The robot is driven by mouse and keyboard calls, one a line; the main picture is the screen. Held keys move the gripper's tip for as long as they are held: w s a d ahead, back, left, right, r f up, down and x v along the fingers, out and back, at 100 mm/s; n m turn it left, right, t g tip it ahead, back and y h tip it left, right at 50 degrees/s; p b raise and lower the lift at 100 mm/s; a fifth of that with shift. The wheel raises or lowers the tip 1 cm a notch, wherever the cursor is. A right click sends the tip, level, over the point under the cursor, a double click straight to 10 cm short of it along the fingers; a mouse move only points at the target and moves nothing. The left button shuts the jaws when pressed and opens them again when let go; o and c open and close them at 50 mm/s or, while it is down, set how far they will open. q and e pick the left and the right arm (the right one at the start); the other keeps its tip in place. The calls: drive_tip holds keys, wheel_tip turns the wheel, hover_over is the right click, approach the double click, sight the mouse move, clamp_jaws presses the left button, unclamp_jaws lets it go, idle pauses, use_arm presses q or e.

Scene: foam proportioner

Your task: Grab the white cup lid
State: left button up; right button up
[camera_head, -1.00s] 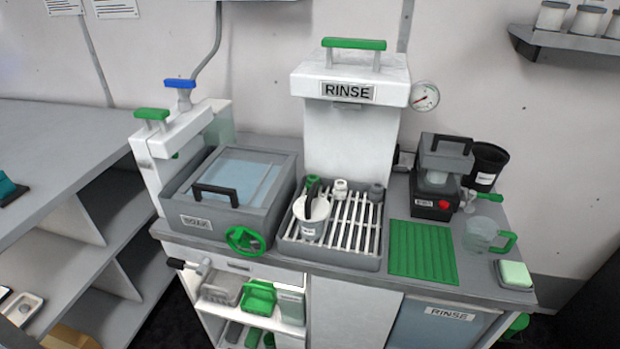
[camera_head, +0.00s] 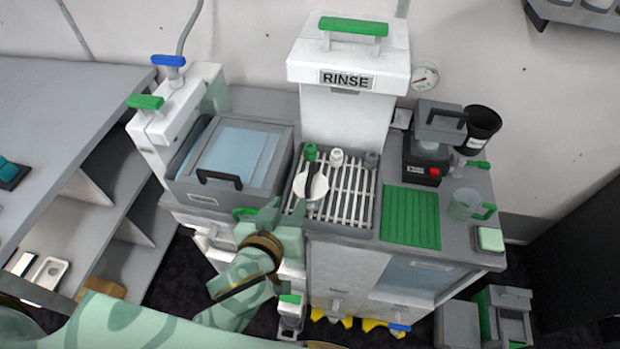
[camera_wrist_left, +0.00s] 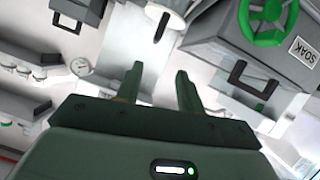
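The white cup (camera_head: 316,190) with its round white lid (camera_head: 319,181) and dark handle stands on the slatted rinse rack (camera_head: 357,203). I cannot clearly tell lid from cup at this size. In the left wrist view, a white rounded thing with a dark handle, apparently the cup (camera_wrist_left: 178,8), is partly cut off at the top edge. My left gripper (camera_head: 287,209) is in front of the rack's left front corner, short of the cup and to its left. Its two fingers (camera_wrist_left: 160,83) stand apart with nothing between them. My right gripper is not in view.
A grey basin (camera_head: 231,165) with a black handle stands left of the rack, with a green wheel (camera_wrist_left: 262,22) on its front. The white rinse tower (camera_head: 347,115) rises behind the rack. A green mat (camera_head: 411,217), press (camera_head: 428,150) and clear jug (camera_head: 465,204) are to the right.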

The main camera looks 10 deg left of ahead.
sight(308, 182)
use_arm(q)
drive_tip(key=x, duration=0.4)
drive_tip(key=b+x, duration=0.1)
drive_tip(key=x, duration=0.4)
drive_tip(key=d+b+x, duration=0.1)
drive_tip(key=x, duration=0.4)
drive_tip(key=shift+s+f, duration=0.2)
drive_tip(key=shift+f, duration=0.15)
drive_tip(key=shift+s, duration=0.1)
clamp_jaws()
